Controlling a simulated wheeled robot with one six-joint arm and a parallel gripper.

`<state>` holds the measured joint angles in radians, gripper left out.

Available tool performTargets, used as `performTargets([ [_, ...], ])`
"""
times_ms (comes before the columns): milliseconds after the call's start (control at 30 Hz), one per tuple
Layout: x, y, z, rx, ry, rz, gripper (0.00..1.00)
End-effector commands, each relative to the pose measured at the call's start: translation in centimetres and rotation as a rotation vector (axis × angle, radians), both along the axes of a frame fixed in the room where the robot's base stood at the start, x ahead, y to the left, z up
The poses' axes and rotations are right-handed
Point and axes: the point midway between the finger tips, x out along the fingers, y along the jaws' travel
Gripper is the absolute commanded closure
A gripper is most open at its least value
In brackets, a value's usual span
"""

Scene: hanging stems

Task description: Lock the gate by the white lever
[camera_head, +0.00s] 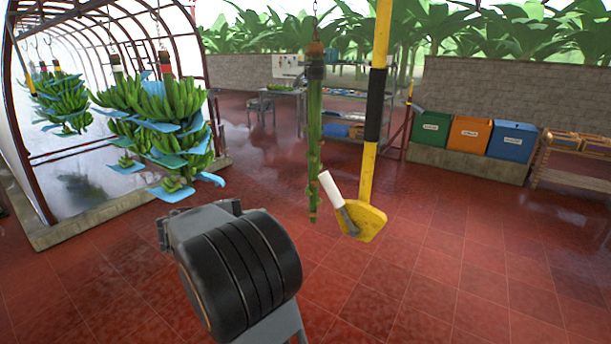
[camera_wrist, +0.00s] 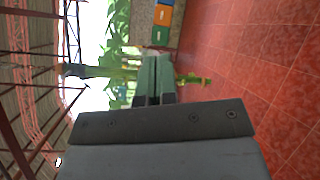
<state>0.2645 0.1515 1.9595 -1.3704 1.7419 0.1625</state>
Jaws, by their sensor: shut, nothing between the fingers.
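The white lever (camera_head: 331,190) is in the head view, right of centre. It is tilted, its top leaning left, and joins a grey piece on the yellow plate (camera_head: 366,224). The plate is at the foot of the hanging yellow and black gate bar (camera_head: 374,110). My gripper (camera_wrist: 154,80) shows in the wrist view, its fingers together and nothing between them. In the head view my arm hides it. The lever cannot be made out in the wrist view, so how far my gripper is from it cannot be told.
A bare green stem (camera_head: 314,130) hangs just left of the lever; it crosses behind my fingers in the wrist view (camera_wrist: 105,72). Banana bunches (camera_head: 160,120) hang at the left. Green, orange and blue bins (camera_head: 470,135) stand at the back right. The red tiled floor is clear.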

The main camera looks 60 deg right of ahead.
Motion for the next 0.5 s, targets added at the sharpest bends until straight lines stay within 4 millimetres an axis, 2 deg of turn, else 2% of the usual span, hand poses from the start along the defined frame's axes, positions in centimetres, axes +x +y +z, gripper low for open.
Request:
performTargets([
  [100,1.3,-1.4,1.7,-0.16,0.069,-0.027,1.0],
  [200,2.0,-1.9,2.6,-0.245,0.096,-0.037,1.0],
  [500,2.4,-2.1,3.1,-0.297,0.111,-0.042,1.0],
])
